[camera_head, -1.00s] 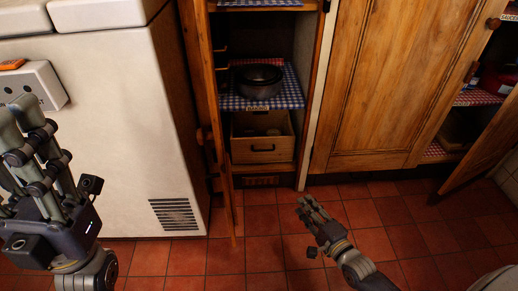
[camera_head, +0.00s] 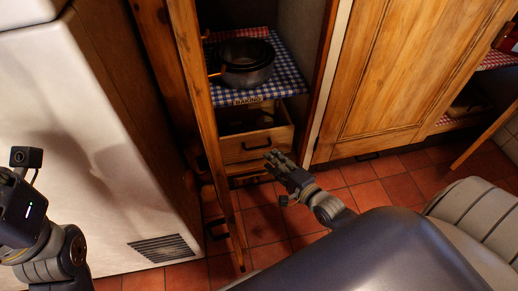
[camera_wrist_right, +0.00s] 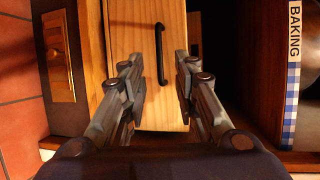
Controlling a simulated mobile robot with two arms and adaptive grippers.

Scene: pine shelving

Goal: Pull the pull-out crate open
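The pull-out crate (camera_head: 232,152) is a pale wooden box in the lower bay of the open cupboard, under the shelf marked BAKING. Its front carries a black bar handle (camera_head: 257,146). My right gripper (camera_head: 276,160) is in front of the crate at its right side. In the right wrist view the gripper (camera_wrist_right: 160,68) is open, with the handle (camera_wrist_right: 160,54) showing between its fingertips and not clasped. The crate front (camera_wrist_right: 125,30) fills the middle of that view. My left gripper (camera_head: 18,205) is at the left edge, its fingers out of frame.
The open cupboard door (camera_head: 205,130) stands left of the crate. A dark pot (camera_head: 247,74) sits on the blue checked shelf cloth (camera_head: 288,78) above. A white chest (camera_head: 110,150) is at the left. A closed wooden door (camera_head: 385,80) is at the right. Red floor tiles (camera_head: 385,185) are clear in front.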

